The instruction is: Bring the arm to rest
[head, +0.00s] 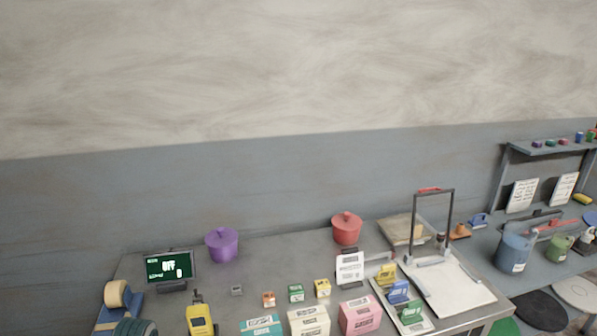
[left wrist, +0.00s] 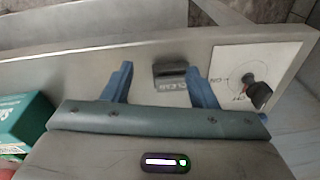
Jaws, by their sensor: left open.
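My left gripper (left wrist: 160,87) shows in the left wrist view with its two blue fingers spread apart and nothing between them. Beyond the fingertips is a small dark block (left wrist: 170,72) with a label below it that seems to read CLEAR, on a grey metal surface (left wrist: 90,72). The gripper looks apart from the block, but the exact gap is hard to tell. Neither arm shows in the head view. My right gripper is in neither view.
In the left wrist view, a white plate with a dark knob (left wrist: 258,94) is at right and a teal box (left wrist: 22,125) at left.

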